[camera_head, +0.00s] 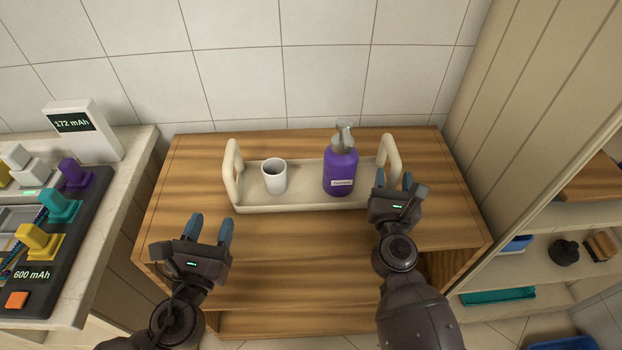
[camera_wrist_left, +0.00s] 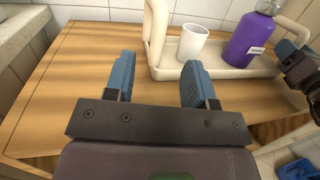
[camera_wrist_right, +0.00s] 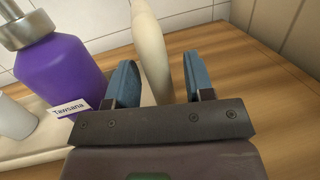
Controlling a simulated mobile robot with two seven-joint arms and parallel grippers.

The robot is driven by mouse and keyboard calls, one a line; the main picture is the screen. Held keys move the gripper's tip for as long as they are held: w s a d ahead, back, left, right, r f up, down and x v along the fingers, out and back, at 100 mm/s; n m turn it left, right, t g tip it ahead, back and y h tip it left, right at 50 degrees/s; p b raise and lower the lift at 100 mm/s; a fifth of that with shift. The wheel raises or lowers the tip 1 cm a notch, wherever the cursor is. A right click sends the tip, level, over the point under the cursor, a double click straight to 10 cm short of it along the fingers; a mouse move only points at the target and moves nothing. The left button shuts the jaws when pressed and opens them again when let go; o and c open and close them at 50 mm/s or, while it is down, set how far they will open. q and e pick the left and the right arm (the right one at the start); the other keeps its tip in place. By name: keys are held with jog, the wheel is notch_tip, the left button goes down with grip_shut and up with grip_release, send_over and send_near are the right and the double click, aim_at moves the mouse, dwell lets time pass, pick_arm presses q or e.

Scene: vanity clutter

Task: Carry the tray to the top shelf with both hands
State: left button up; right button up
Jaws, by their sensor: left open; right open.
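The cream tray (camera_head: 300,207) with two upright looped handles sits on top of the wooden shelf unit. A white cup (camera_head: 275,178) stands on its left part and a purple pump bottle (camera_head: 341,170) on its right part. The tray's left handle (camera_head: 232,172) is apart from my left gripper (camera_head: 208,231), which is open and empty in front and to the left. My right gripper (camera_head: 393,183) is open at the tray's right handle (camera_head: 394,158); in the right wrist view that handle (camera_wrist_right: 151,50) stands between the fingers (camera_wrist_right: 156,84), without visible clamping.
A counter (camera_head: 110,215) with a coloured-plug device and a 172 mAh display (camera_head: 78,122) stands at left. A tall cabinet with shelves (camera_head: 545,220) holding small items is at right. Tiled wall is behind. Bare wood lies in front of the tray.

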jog(key=shift+s, duration=0.15)
pick_arm(q)
jog(key=v, duration=0.3)
pick_arm(e)
jog(key=v, duration=1.1)
jog(key=shift+s+a+f, duration=0.1)
jog(key=shift+s+a, duration=0.05)
jog(key=shift+s, duration=0.2)
pick_arm(q)
jog(key=s+a+f+m+g+y+p, duration=0.2)
jog(key=s+a+f+m+g, duration=0.2)
jog(key=m, duration=1.3)
jog(key=s+a+f+m+g+y+p, duration=0.2)
jog(key=s+a+f+m, duration=0.5)
jog(key=s+m, duration=0.4)
jog(key=a+m+g+p, duration=0.1)
jog(key=m, duration=0.5)
jog(key=shift+s+f+g+y, duration=0.15)
jog(key=shift+g+y, duration=0.15)
jog(key=shift+g, duration=0.1)
pick_arm(e)
jog(key=s+d+f+m+g+y, duration=0.2)
jog(key=s+m, duration=0.5)
jog(key=m, duration=0.9)
jog(key=s+d+f+m+g+y, duration=0.2)
jog(key=s+d+f+m+g, duration=0.3)
jog(key=m, duration=1.1)
jog(key=s+d+f, duration=0.2)
jog(key=s, duration=0.1)
jog(key=shift+g+y, duration=0.3)
